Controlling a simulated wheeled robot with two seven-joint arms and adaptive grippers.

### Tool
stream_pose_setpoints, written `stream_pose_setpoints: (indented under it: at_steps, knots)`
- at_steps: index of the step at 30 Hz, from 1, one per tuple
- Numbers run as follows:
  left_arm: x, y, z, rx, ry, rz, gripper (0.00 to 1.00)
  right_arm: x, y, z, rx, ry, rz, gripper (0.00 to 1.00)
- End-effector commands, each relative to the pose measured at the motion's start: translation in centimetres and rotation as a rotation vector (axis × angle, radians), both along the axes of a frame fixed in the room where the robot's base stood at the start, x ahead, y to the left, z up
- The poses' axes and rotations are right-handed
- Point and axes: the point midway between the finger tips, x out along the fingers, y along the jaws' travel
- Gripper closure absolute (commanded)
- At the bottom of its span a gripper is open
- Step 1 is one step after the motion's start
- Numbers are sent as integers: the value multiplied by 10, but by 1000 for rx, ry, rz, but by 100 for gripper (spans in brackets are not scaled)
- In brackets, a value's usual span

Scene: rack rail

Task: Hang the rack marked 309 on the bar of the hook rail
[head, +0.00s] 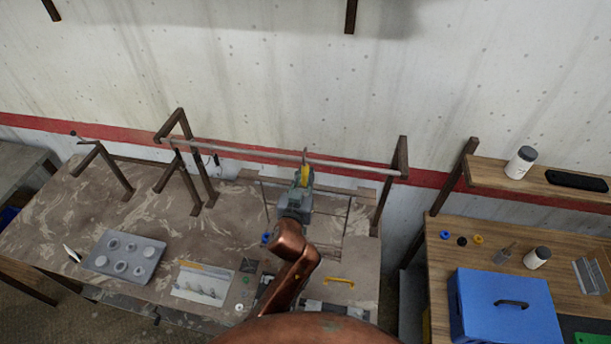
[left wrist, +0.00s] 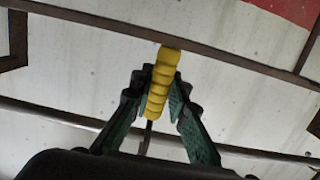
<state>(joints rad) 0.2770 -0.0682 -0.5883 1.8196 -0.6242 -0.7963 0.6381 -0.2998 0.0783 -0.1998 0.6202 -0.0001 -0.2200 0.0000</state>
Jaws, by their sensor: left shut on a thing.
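The hook rail's long pale bar (head: 240,151) runs across the back of the left workbench between dark uprights. My left gripper (head: 304,178) is at the bar, right of its middle, shut on a yellow ribbed handle. In the left wrist view the handle (left wrist: 162,80) stands between the two green fingers (left wrist: 160,98). Thin dark rods (head: 265,200) beside and below the gripper appear to belong to the held rack; my gripper and arm hide part of it. No 309 mark is readable. I cannot tell whether the rack touches the bar. My right gripper is not in view.
The left bench holds a grey tray with round pieces (head: 125,256), a printed sheet (head: 203,283) and dark bracket frames (head: 185,165). The right bench holds a blue box (head: 503,308) and small bottles, below a wooden shelf (head: 560,186). The left bench's middle is mostly clear.

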Motion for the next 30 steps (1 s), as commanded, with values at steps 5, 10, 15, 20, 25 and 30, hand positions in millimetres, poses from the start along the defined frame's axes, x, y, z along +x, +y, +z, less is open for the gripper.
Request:
stream_pose_setpoints:
  at_steps: [5,10,15,20,25,30]
  knots:
    - [0,0,2,0,-5,-1,100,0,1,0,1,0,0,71]
    - [0,0,-1,-1,-4,-1,100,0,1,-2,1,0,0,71]
    - [0,0,-8,-1,-4,-1,100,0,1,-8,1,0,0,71]
    - [0,0,-14,-1,-4,-1,100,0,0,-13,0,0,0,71]
    - [0,0,-21,0,-4,-1,100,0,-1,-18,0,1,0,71]
    - [0,0,-22,0,-5,-1,100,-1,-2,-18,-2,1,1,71]
